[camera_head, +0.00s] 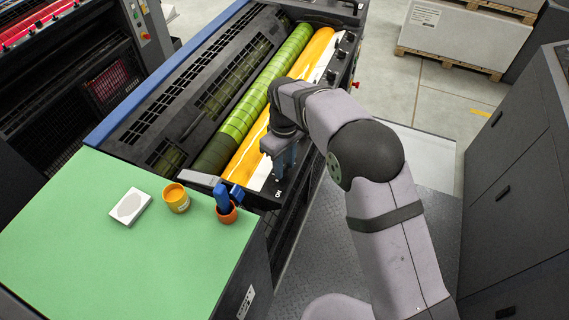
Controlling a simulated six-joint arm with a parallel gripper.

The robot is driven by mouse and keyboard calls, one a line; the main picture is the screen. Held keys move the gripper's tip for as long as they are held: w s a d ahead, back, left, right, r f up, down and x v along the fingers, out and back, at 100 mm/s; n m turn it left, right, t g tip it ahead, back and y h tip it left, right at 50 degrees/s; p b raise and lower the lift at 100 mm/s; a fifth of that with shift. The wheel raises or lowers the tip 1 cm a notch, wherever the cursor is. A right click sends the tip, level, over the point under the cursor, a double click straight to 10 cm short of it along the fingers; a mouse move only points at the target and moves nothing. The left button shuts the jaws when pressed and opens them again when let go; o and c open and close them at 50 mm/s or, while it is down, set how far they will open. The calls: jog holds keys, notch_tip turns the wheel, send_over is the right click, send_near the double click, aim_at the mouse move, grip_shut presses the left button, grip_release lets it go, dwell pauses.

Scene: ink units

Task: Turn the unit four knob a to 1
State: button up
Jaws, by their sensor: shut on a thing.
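The ink unit has a green roller (270,75) beside a yellow inked roller (311,56). A white and black strip runs along its right side with dark knobs, of which a far knob (331,76) shows clear of my arm. My gripper (281,174) points down at the near end of this strip, by a small white mark (278,192). It is shut on a knob there, which the fingers and wrist mostly hide. I cannot read the knob's letter or its setting. The unit's number is not readable.
Dark cabinets (515,200) stand at right. Metal floor plate (330,235) lies between.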

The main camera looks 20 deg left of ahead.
jog(key=m, duration=0.4)
jog(key=shift+a+m, duration=0.1)
jog(key=shift+m, duration=0.2)
jog(key=shift+r+m+b, duration=0.1)
jog(key=shift+m+b, duration=0.2)
jog(key=shift+m, duration=1.8)
jog(key=shift+a, duration=0.1)
jog(key=o, duration=1)
jog(key=shift+s, duration=0.1)
jog(key=shift+o, duration=0.2)
jog(key=shift+r+b, duration=1.35)
jog(key=shift+r, duration=2.3)
